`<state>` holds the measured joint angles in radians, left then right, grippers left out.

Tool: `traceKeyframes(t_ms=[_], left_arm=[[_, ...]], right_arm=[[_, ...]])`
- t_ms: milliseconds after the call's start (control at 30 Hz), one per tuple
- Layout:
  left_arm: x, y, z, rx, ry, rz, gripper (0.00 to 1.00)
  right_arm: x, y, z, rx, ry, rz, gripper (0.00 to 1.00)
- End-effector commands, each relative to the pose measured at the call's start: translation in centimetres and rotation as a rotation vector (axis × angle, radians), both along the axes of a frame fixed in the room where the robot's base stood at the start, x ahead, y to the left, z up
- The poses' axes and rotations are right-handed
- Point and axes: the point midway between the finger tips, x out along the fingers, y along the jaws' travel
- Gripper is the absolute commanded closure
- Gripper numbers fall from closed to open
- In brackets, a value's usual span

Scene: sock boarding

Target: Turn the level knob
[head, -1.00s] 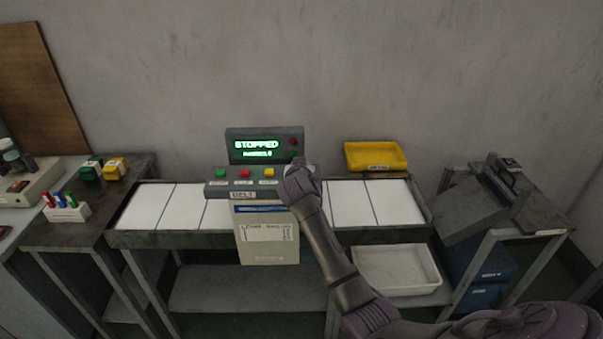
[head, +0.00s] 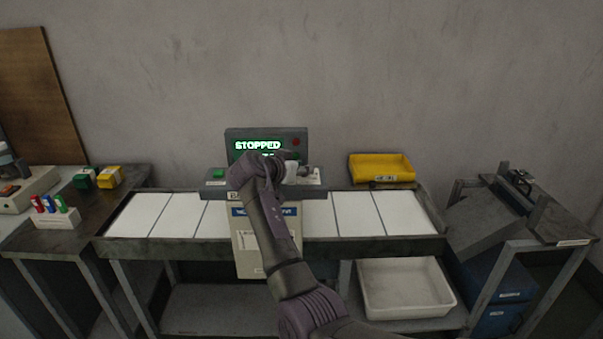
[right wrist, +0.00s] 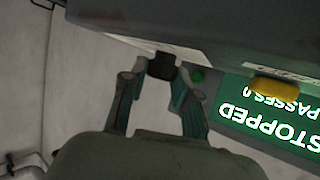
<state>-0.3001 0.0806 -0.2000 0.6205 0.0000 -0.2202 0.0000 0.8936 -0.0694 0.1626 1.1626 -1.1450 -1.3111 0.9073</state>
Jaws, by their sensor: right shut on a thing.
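The control box (head: 214,183) stands in the middle of the long bench, with a display (head: 258,146) behind it reading STOPPED. My right gripper (head: 296,170) reaches the right part of the box, its wrist covering the middle buttons. In the right wrist view my right gripper (right wrist: 160,82) has its two fingers on either side of a small dark knob (right wrist: 160,65), shut on it. The knob's pointer and setting cannot be made out. The display (right wrist: 262,115) appears upside down there, reading STOPPED and PASSES 0. My left gripper is not in view.
A green button (head: 218,173) shows at the box's left end; a yellow button (right wrist: 275,88) shows in the right wrist view. A yellow tray (head: 381,168) sits behind the bench at right. A white bin (head: 405,287) is below. White panels (head: 357,214) on the bench are clear.

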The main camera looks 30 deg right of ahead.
Motion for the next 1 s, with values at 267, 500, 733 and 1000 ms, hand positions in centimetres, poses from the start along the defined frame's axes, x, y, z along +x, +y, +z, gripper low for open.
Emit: traceKeyframes(t_ms=[267,500,733,1000], left_arm=[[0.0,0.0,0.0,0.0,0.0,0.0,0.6],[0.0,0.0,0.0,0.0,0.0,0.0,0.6],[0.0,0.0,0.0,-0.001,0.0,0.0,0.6],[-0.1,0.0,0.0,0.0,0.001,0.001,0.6]], right_arm=[[0.0,0.0,0.1,0.0,-0.001,-0.003,1.0],[0.0,0.0,0.1,0.001,-0.001,-0.002,0.45],[0.0,0.0,0.1,0.0,-0.001,-0.003,0.45],[-0.7,1.9,0.9,0.0,-0.003,0.0,0.45]])
